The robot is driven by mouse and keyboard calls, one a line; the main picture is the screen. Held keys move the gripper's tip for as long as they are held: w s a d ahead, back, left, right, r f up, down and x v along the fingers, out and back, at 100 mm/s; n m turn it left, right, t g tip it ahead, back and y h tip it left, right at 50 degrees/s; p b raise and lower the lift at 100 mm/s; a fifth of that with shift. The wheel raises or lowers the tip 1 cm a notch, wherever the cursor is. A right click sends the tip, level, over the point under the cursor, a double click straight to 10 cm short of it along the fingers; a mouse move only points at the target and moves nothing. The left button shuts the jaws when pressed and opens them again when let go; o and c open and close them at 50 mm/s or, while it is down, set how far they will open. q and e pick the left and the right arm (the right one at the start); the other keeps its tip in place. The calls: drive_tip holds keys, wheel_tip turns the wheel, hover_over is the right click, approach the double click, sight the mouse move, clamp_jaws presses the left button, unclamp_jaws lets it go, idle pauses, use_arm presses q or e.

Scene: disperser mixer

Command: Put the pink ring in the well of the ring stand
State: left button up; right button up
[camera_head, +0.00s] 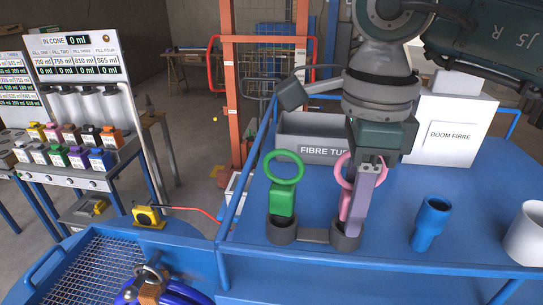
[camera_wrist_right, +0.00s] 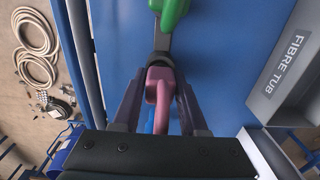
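The ring stand (camera_head: 315,236) on the blue table has two dark round wells joined by a flat bar. The green ring (camera_head: 284,168) stands upright in its left well, with its green block above the rim. The pink ring (camera_head: 345,172) is upright over the right well (camera_head: 345,240). Its lower end meets the well's rim, but a finger partly hides it, so I cannot tell how deep it sits. My right gripper (camera_head: 366,190) points down at it. In the right wrist view, the fingers close on both sides of the pink ring (camera_wrist_right: 159,88). My left gripper is not in view.
A grey fibre tub (camera_head: 310,150) and a white boom fibre box (camera_head: 450,130) stand behind. A filling rack with coloured units (camera_head: 75,150) is at the left.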

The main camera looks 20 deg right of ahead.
drive_tip(key=o, duration=0.3)
drive_tip(key=shift+o, duration=0.2)
drive_tip(key=shift+r, duration=0.25)
wheel_tip(320, 180, up, 11)
drive_tip(key=p, duration=0.7)
drive_tip(key=shift+r+p, duration=0.4)
drive_tip(key=shift+r, duration=0.05)
